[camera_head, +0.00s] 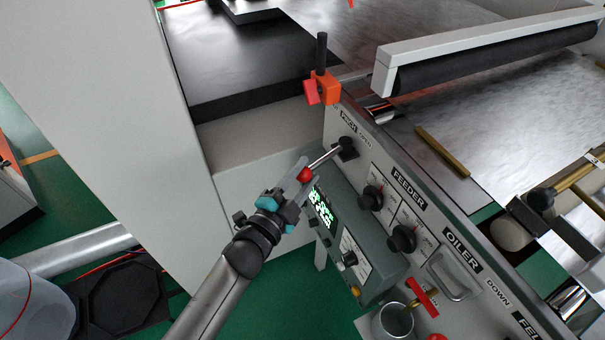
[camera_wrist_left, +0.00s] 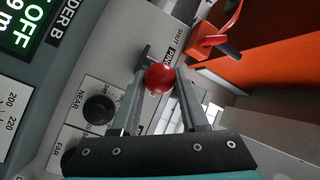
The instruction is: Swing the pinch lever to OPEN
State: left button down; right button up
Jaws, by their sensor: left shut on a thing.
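The pinch lever (camera_head: 326,158) is a thin metal rod with a red ball knob on its end. It comes out of a dark pivot (camera_head: 347,148) on the grey panel, below the PINCH label, and slants down and left in the head view. OPEN is printed to the right of PINCH. My left gripper (camera_head: 304,172) is shut on the red knob (camera_wrist_left: 159,78), which sits between its two fingers in the left wrist view. The rod behind the knob is mostly hidden there. My right gripper is not in view.
A red-orange clamp (camera_head: 322,87) with a dark post stands above the pivot. Black FEEDER knobs (camera_head: 372,197) lie right of the lever. A control box (camera_head: 345,240) with a lit green display juts out close beside my left gripper. Open floor lies below.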

pick_arm(q)
jog(key=shift+s+d+f, duration=0.35)
jog(key=shift+d, duration=0.15)
jog(key=c, duration=0.8)
grip_release()
jog(key=o, duration=0.3)
jog(key=shift+w+d, duration=0.15)
jog(key=shift+d, duration=0.05)
jog(key=shift+o, duration=0.3)
jog(key=shift+a+r, duration=0.1)
jog(key=shift+a, duration=0.15)
jog(key=v, duration=1.5)
jog(key=shift+a, duration=0.1)
